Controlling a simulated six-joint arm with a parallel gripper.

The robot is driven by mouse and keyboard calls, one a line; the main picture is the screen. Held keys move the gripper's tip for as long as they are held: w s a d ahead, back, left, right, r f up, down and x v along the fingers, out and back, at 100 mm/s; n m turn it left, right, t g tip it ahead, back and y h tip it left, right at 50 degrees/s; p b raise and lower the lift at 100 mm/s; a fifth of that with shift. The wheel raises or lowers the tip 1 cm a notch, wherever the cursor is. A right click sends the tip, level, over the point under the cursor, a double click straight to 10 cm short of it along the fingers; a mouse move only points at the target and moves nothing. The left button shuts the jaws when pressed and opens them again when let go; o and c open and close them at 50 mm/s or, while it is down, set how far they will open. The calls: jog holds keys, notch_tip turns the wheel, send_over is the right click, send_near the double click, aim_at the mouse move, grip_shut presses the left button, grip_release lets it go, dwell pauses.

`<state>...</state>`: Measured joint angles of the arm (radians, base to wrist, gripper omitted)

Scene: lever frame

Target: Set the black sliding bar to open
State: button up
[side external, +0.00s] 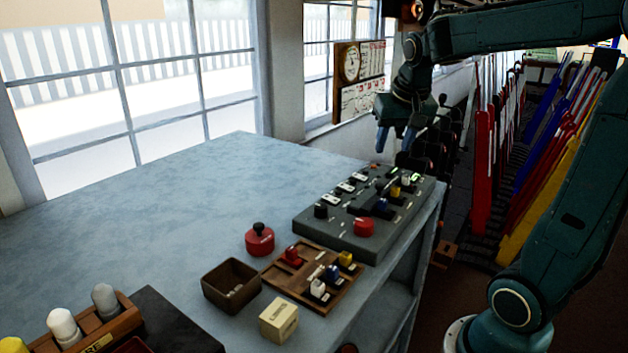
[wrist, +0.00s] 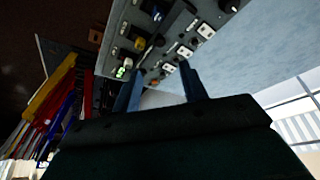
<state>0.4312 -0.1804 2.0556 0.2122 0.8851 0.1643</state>
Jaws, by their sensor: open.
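A grey control panel (side external: 335,236) lies on the pale blue table. Several dark fittings sit on it, including dark pieces around a blue knob (side external: 382,204) and a yellow knob (side external: 394,191). I cannot tell which of them is the black sliding bar, or its setting. My gripper (side external: 395,141) hangs above the panel's far end, apart from it. Its two blue fingers are spread and empty. In the wrist view, the gripper (wrist: 162,76) points toward the panel (wrist: 116,18), with white switches (wrist: 185,51) and a lit green indicator (wrist: 123,71) beyond the fingertips.
A red button (side external: 363,227) and a black knob (side external: 320,211) stand up from the panel. A wooden tray (side external: 274,276), a brown box (side external: 231,285), a cream block (side external: 279,320) and a red black-topped piece (side external: 259,240) are nearer. The table's left-back area is clear.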

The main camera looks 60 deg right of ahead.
aim_at(379, 185)
jog(key=x, duration=1.2)
jog(key=shift+f, duration=0.1)
jog(key=shift+c, duration=0.2)
grip_shut()
